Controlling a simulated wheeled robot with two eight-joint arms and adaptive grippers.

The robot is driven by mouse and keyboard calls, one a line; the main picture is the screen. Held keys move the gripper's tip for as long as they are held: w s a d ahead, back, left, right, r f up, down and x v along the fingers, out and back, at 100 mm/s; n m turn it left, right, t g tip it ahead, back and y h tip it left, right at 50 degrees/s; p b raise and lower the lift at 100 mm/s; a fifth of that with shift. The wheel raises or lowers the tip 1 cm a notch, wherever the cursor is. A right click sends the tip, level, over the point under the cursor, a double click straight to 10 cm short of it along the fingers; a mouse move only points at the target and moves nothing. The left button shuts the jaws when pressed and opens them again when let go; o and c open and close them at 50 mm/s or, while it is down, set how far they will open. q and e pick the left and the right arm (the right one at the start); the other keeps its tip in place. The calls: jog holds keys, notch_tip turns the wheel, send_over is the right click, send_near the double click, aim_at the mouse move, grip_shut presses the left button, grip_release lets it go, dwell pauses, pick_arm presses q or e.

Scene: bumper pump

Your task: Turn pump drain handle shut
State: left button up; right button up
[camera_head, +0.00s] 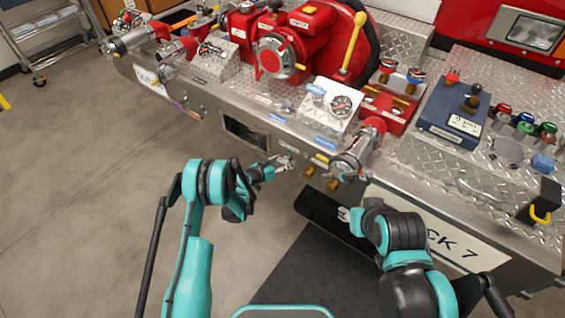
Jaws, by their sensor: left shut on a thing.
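My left gripper (284,161) reaches to the bumper's front face, just below and left of the white gauge panel. It is shut on a small handle there, which I take to be the pump drain handle; the fingers cover most of it, so its angle cannot be told. The red pump (288,48) sits above on the bumper deck. My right gripper (344,214) is low in front of the bumper, apart from the fittings; its fingers are too small to tell open from shut.
A silver capped outlet (352,160) and a brass fitting (309,172) stick out right of my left gripper. A gauge panel (331,104), a yellow lever (352,42) and a blue box (455,112) stand on the deck. The floor (80,160) at left is clear.

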pick_arm(q)
jog(key=shift+m+t+y, duration=0.4)
jog(key=shift+m+y, duration=0.1)
jog(key=shift+m, duration=0.3)
jog(key=o, duration=1.2)
jog(key=shift+c, duration=0.2)
jog(key=shift+r, duration=0.1)
notch_tip(320, 180, up, 10)
jog(key=shift+f, duration=0.1)
